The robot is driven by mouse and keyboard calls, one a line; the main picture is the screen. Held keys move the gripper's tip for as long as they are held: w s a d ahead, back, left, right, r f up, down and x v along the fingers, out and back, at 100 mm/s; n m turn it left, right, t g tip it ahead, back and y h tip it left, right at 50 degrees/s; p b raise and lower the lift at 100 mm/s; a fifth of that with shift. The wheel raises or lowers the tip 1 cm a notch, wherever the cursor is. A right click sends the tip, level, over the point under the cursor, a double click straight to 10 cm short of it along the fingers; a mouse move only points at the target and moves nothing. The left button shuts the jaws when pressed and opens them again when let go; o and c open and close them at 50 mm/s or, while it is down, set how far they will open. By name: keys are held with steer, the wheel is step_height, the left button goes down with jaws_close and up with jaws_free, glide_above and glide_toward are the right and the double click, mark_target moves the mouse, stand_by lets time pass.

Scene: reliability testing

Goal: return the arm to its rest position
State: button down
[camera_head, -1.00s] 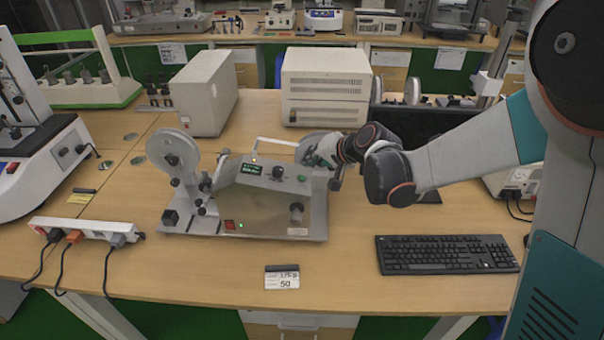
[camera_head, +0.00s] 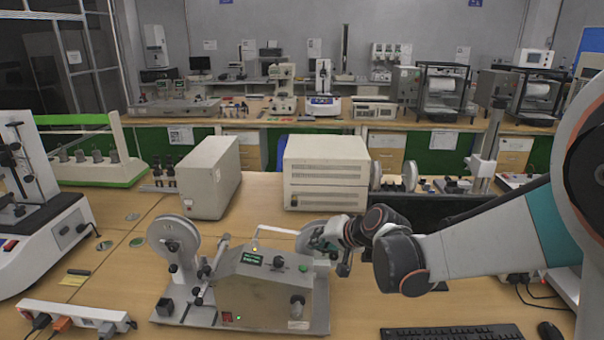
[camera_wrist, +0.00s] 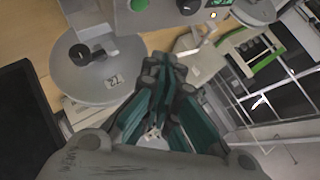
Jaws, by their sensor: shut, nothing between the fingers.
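My arm reaches in from the right in the head view. My gripper (camera_head: 322,238) is at its end, over the right side of a grey bench machine (camera_head: 255,290) and in front of one of its discs. In the wrist view the gripper's green-and-grey fingers (camera_wrist: 168,72) are closed together with nothing between them. A grey disc with a "22" label (camera_wrist: 95,72) lies to their left in that picture. Whether the gripper touches the machine cannot be told.
A white box (camera_head: 327,172) and a beige box (camera_head: 208,178) stand behind the machine. A keyboard (camera_head: 455,333) is at the bottom edge. A power strip (camera_head: 72,312) and a white instrument (camera_head: 45,235) are at the left. A second bench (camera_head: 240,122) stands behind.

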steer(key=s+d+r+n+h, duration=0.1)
steer(key=s+d, duration=0.4)
steer(key=s, duration=0.5)
steer(key=s+d+r+n+h, duration=0.1)
steer(key=s+d+r+h, duration=0.1)
steer(key=s+d, duration=0.4)
steer(key=s+d+r+n+h, duration=0.1)
steer(key=s+d, duration=0.5)
steer(key=s, duration=0.8)
steer(key=r+h, duration=0.1)
steer(key=h, duration=0.1)
steer(key=shift+s+d+r+g+h, duration=0.15)
steer(key=shift+s+d+g+h, duration=0.1)
steer(key=shift+g+h, duration=0.15)
